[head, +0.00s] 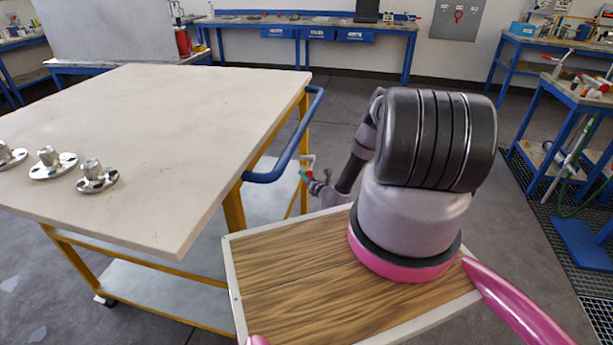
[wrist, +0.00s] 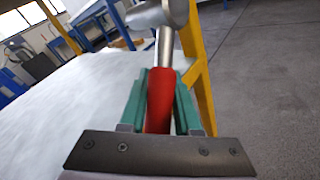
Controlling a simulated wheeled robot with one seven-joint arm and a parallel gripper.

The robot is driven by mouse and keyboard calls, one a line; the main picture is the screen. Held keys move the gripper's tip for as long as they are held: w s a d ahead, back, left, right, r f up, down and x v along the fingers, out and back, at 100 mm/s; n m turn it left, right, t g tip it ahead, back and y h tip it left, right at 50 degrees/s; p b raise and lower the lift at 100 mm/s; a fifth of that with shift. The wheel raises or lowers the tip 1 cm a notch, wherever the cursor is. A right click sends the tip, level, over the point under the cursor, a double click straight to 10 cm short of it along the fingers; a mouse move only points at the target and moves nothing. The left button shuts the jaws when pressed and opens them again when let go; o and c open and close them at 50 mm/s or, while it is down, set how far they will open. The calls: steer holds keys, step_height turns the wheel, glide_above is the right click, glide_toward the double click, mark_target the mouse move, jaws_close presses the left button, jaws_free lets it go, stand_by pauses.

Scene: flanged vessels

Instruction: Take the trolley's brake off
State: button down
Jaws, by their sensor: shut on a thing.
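The trolley (head: 170,110) has a pale flat top, yellow legs and a blue push handle (head: 290,145) on its right side. A brake lever with a red grip (wrist: 160,100) and a metal shaft (wrist: 164,48) shows in the wrist view, beside a yellow leg (wrist: 198,70). My gripper (head: 306,172) is low at the trolley's right side, below the blue handle, in the head view. In the wrist view its green fingers (wrist: 160,82) lie on both sides of the red grip and are shut on it. The lever's far end is partly out of frame.
Several metal flanged parts (head: 97,177) stand on the trolley top at the left. A lower shelf (head: 150,293) runs under it. Workbenches (head: 310,27) line the back and right. Open grey floor (head: 335,95) lies behind my arm.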

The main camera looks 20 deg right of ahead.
steer(key=s+a+r+m+g+y, duration=0.2)
steer(key=s+r+m+g, duration=0.1)
steer(key=g, duration=0.4)
steer(key=shift+s+a+r+m+g, duration=0.2)
steer(key=shift+r+m+g, duration=0.2)
steer(key=shift+r+m, duration=0.5)
steer(key=c, duration=0.6)
jaws_free()
steer(key=shift+d, duration=0.1)
